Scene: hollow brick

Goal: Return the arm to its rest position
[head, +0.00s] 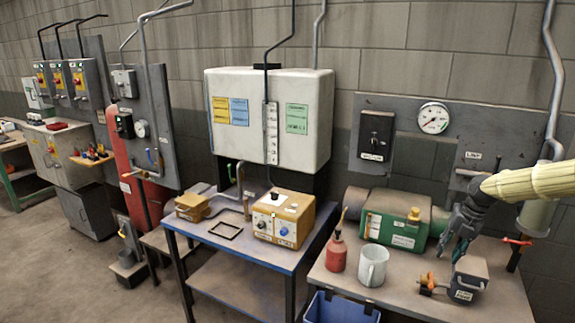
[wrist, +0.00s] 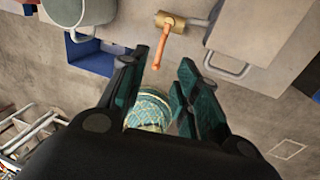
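My gripper (head: 458,248) is at the right of the head view, over the right-hand table, at the end of my arm with a cream ribbed sleeve. In the wrist view my gripper (wrist: 163,68) has its two dark, teal-padded fingers spread apart, with nothing between the tips. A round teal-and-cream patterned thing (wrist: 150,108) shows behind the gap between the fingers; I cannot tell what it is. In the head view my gripper hangs close to a dark grey box (head: 468,278) with a handle; I cannot tell whether they touch.
The right table (head: 400,292) also holds a white mug (head: 372,266), a red oil can (head: 336,250), a green box (head: 396,222) and a brass valve with an orange handle (wrist: 160,45). A blue bin (head: 340,309) stands in front. A gauge panel (head: 460,125) is behind.

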